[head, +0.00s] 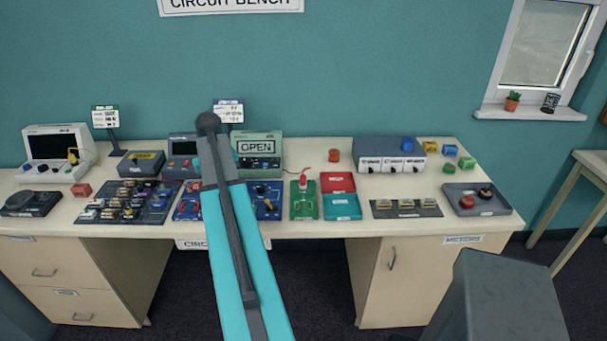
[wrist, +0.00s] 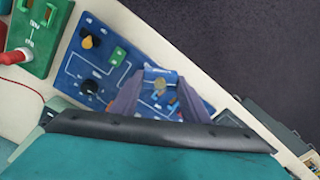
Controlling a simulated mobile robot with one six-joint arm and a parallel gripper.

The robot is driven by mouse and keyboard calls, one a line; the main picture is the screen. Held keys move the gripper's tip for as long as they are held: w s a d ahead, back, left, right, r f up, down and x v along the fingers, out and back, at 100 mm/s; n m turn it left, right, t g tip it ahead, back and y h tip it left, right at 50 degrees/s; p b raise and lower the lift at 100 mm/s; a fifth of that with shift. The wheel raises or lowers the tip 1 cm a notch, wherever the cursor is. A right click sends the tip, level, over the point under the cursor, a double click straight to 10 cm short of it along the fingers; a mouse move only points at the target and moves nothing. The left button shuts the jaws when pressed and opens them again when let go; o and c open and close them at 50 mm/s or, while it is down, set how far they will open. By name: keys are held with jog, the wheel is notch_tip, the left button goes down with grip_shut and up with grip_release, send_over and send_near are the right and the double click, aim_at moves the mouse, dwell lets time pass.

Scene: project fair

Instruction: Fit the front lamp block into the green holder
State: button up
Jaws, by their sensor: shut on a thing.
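In the wrist view my gripper (wrist: 159,88) is shut on a small blue block (wrist: 158,75) with a pale round lamp on top. The block is over a blue circuit board (wrist: 92,68); I cannot tell whether it touches it. A small green piece (wrist: 117,56), apparently the green holder, sits on that board to the left of the block, apart from it. In the head view the blue board (head: 266,203) shows to the right of my arm, which hides my gripper, the block and part of the board.
A black knob and a yellow knob stand on the board near the green piece. A green board (head: 304,200) with a red knob is to the right in the head view. A dark tray of parts (head: 160,212) lies left. Red and teal boxes (head: 342,207) stand further right.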

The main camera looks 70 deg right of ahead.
jog(key=s+d+m, duration=0.1)
jog(key=s+d, duration=0.2)
jog(key=s+d+m+p, duration=0.1)
jog(key=s+d, duration=0.2)
jog(key=s, duration=0.1)
jog(key=s+d+r+m, duration=0.1)
jog(key=s+d, duration=0.2)
jog(key=s, duration=0.1)
jog(key=shift+s, duration=0.25)
jog(key=s+d+m+p, duration=0.1)
jog(key=s+d+m, duration=0.2)
jog(key=s, duration=0.7)
jog(key=d, duration=0.2)
jog(key=shift+s+d+r, duration=0.3)
jog(key=shift+s, duration=0.05)
jog(key=shift+f, duration=0.15)
jog(key=shift+f+b, duration=1.3)
jog(key=shift+f, duration=0.95)
jog(key=shift+f+b, duration=0.3)
jog(key=shift+f, duration=1)
jog(key=shift+s+p, duration=0.15)
jog(key=shift+p, duration=0.25)
jog(key=shift+f, duration=0.55)
